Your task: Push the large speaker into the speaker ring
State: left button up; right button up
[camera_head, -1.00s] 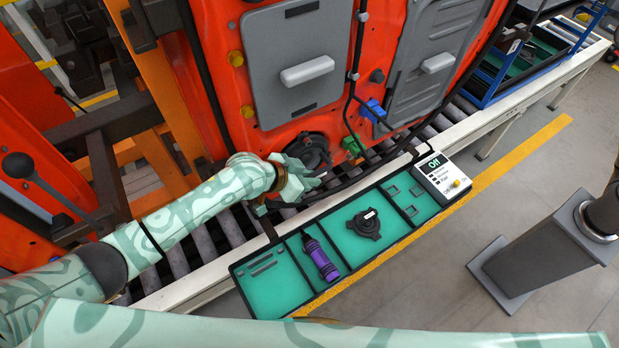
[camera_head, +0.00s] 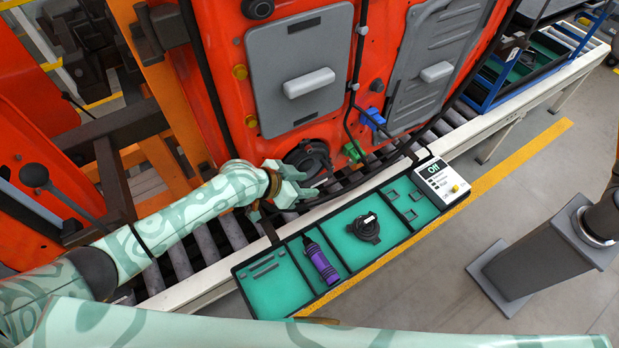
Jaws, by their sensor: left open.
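A round black speaker part (camera_head: 308,156) sits low on the orange-red door, at the spot of the speaker ring. I cannot tell ring and large speaker apart there. My left gripper (camera_head: 300,185) is open, with its fingers pointing right, just below and in front of this part. The fingers hide part of its lower edge, and I cannot tell whether they touch it. A second black round part with a white label (camera_head: 365,228) lies in the green tray. My right gripper is out of view.
The black-framed tray (camera_head: 262,296) also holds a purple cylinder (camera_head: 321,263). A white control box (camera_head: 441,183) reading "Off" stands at its right end. A roller conveyor (camera_head: 203,250) runs below the door. Green (camera_head: 353,152) and blue (camera_head: 371,118) connectors hang near the cable.

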pick_arm(q)
jog(key=p+v, duration=0.9)
jog(key=v, duration=0.4)
jog(key=s+d+r+p, duration=0.1)
jog(key=s+d+r, duration=0.3)
jog(key=s+r, duration=0.9)
jog(key=shift+s, duration=0.2)
